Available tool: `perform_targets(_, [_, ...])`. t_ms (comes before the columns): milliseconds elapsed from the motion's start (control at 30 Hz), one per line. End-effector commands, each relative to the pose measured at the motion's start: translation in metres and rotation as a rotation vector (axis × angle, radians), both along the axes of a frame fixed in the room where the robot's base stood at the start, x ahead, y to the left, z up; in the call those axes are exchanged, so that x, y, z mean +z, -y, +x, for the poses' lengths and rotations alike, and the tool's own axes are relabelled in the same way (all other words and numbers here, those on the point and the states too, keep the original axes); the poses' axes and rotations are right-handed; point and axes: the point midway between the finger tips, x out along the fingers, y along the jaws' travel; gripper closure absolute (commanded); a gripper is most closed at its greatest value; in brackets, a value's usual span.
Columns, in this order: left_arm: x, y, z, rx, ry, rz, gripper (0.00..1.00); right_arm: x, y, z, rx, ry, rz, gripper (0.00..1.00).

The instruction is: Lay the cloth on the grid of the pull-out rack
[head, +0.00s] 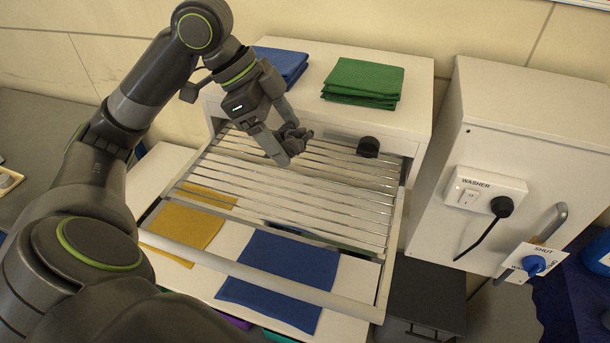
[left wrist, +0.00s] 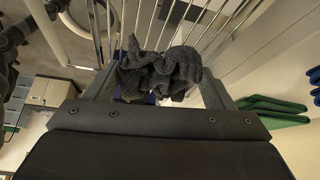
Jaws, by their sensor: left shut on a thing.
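My left gripper (head: 288,146) is shut on a crumpled dark grey cloth (left wrist: 160,70). Part of the cloth (head: 292,130) shows at the fingertips in the head view. The pull-out rack (head: 250,276) is drawn out from the white cabinet, and its grid of thin metal bars (head: 300,185) is bare where I see it. The gripper and cloth are over the back part of the grid; I cannot tell whether the cloth touches the bars. My right gripper is in neither view.
Folded green cloths (head: 362,80) and blue cloths (head: 283,62) lie on the cabinet top. A yellow cloth (head: 185,230) and a blue cloth (head: 275,275) lie below the rack. A dark knob (head: 368,147) is at the back right. The washer box (head: 525,135) stands right.

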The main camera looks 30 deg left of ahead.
Motion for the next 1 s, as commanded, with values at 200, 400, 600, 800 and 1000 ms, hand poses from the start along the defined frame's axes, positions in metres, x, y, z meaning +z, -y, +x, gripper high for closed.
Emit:
perform_targets(200, [-0.033,0.000,-0.001,-0.001,-0.005,-0.001,0.45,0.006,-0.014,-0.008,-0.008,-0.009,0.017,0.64])
perform_targets(400, [-0.049,0.000,-0.001,0.000,-0.003,-0.001,0.45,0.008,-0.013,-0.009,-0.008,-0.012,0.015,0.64])
perform_targets(600, [-0.075,0.001,-0.001,0.001,-0.005,-0.004,0.45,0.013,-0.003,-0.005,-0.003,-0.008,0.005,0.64])
perform_targets(800, [-0.086,0.000,-0.001,0.001,0.000,0.000,0.45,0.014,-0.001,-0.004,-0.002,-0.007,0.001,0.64])
perform_targets(1000, [-0.086,0.000,-0.001,0.001,0.000,0.000,0.45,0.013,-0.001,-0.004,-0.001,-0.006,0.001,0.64])
